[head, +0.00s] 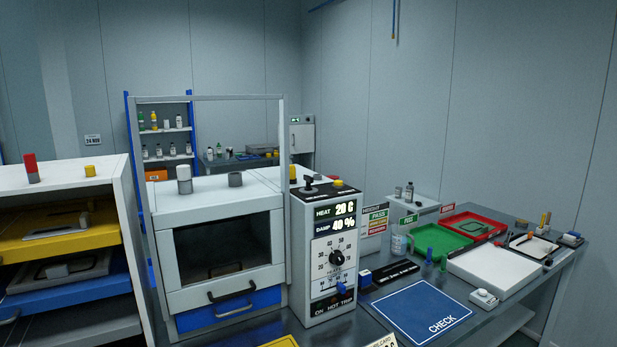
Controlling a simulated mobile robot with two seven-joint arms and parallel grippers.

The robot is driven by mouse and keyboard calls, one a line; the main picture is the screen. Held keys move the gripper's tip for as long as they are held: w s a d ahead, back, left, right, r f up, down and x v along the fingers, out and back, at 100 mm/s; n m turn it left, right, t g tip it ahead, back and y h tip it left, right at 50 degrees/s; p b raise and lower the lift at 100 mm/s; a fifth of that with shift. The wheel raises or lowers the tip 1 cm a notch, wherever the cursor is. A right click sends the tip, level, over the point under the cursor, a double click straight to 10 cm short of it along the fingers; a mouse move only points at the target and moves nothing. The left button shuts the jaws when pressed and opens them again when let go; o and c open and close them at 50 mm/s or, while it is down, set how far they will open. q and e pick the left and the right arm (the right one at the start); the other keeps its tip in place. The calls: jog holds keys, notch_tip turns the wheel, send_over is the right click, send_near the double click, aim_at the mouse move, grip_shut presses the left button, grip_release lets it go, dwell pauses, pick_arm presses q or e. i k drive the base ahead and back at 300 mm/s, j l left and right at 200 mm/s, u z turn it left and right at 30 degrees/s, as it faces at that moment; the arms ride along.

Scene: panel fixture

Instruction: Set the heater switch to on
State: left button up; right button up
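A grey control box (323,255) stands in the middle of the bench. Its display (336,217) reads HEAT 20 C and DAMP 40 %. Below it is a black round dial (337,258) with a numbered scale, then a blue knob (342,288) over a second scale. At the bottom is a dark strip (333,306) marked ON, HOT and TRIP; I cannot tell whether a lamp is lit. A black lever-like part (308,184) and a yellow knob (338,183) are on top. I cannot tell for sure which part is the heater switch. Neither gripper is in view.
A grey chamber (191,222) with a dark window and a blue drawer (228,308) stands left of the box. A tray rack (122,190) is farther left. Right are a blue CHECK mat (405,299), a green tray (428,256), a red tray (470,218) and a white board (480,278).

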aim_at(308, 180)
jog(key=i+l, duration=0.15)
jog(key=l, duration=0.25)
jog(key=i+l+u, duration=0.1)
jog(key=l, duration=0.25)
jog(key=i+l+u, duration=0.1)
jog(key=l, duration=0.3)
jog(key=i+l, duration=0.2)
jog(key=l, duration=0.2)
jog(key=i+l+u, duration=0.1)
jog(key=l, duration=0.25)
jog(key=i+l, duration=0.1)
jog(key=l, duration=0.35)
jog(key=j+u, duration=0.05)
